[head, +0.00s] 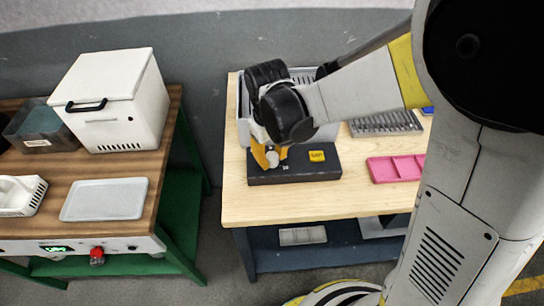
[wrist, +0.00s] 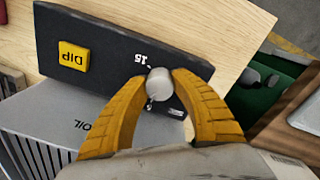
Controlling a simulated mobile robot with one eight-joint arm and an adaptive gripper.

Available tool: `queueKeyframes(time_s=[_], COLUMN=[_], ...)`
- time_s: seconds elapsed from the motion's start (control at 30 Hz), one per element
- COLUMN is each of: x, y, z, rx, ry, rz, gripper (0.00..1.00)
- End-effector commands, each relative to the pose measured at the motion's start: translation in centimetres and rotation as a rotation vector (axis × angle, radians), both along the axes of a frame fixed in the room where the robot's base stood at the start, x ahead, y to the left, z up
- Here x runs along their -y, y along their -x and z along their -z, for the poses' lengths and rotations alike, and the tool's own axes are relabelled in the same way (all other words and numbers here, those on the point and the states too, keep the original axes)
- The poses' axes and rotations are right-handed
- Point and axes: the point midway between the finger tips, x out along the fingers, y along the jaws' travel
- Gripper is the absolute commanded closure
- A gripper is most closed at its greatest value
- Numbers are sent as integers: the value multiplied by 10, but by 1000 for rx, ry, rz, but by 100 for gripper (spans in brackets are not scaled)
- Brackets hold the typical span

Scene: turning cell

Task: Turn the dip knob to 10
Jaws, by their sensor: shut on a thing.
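The dip knob (wrist: 159,85) is a light grey round knob on a black panel (wrist: 110,45) with a yellow DIP label (wrist: 73,56). A white mark reading 15 shows beside the knob in the wrist view; other marks are mostly hidden. My gripper (wrist: 158,82) has its two yellow fingers closed around the knob from both sides. In the head view my gripper (head: 270,158) reaches down to the left part of the black panel (head: 295,174), and the knob (head: 272,159) shows between the fingers. The pointer's exact setting cannot be told.
A pink tray (head: 395,168) and a ribbed grey tray (head: 385,123) lie to the right on the wooden table (head: 300,206). A separate bench on the left holds a white box (head: 115,100) and a pale tray (head: 105,199).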

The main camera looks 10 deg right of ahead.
Motion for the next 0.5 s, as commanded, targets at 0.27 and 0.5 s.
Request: queueKeyframes(time_s=[0.27,0.5], x=[-1,-1], y=[0,0], z=[0,0], rx=[-2,-2], ry=[0,0], rz=[254,437], gripper=[100,100])
